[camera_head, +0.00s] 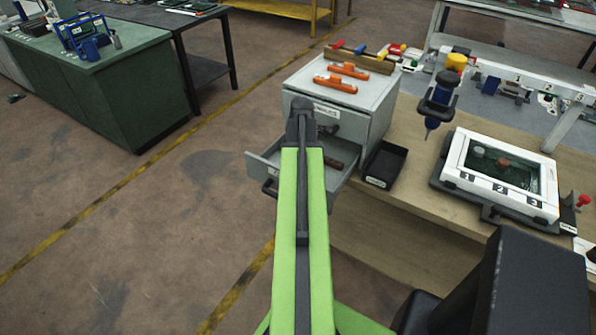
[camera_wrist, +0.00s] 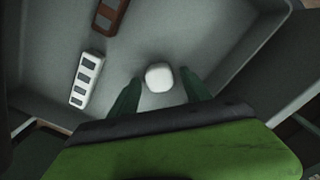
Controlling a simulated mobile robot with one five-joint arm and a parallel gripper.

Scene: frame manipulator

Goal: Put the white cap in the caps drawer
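The white cap (camera_wrist: 159,77) is a small rounded white piece. In the wrist view it shows between and slightly beyond the fingertips of my gripper (camera_wrist: 161,76). The two dark green fingers are apart, with a gap on each side of the cap. The cap appears to be in or just above the open grey drawer (camera_wrist: 225,20); its exact height is hard to tell. In the head view the open drawer (camera_head: 262,166) sticks out of the grey cabinet (camera_head: 365,97), and my arm hides the gripper and the cap.
The drawer also holds a white slotted piece (camera_wrist: 87,79) and a brown slotted piece (camera_wrist: 111,14). A black bin (camera_head: 384,164) stands right of the cabinet. Orange handles (camera_head: 336,84) lie on the cabinet top. A white-framed case (camera_head: 497,177) sits farther right on the bench.

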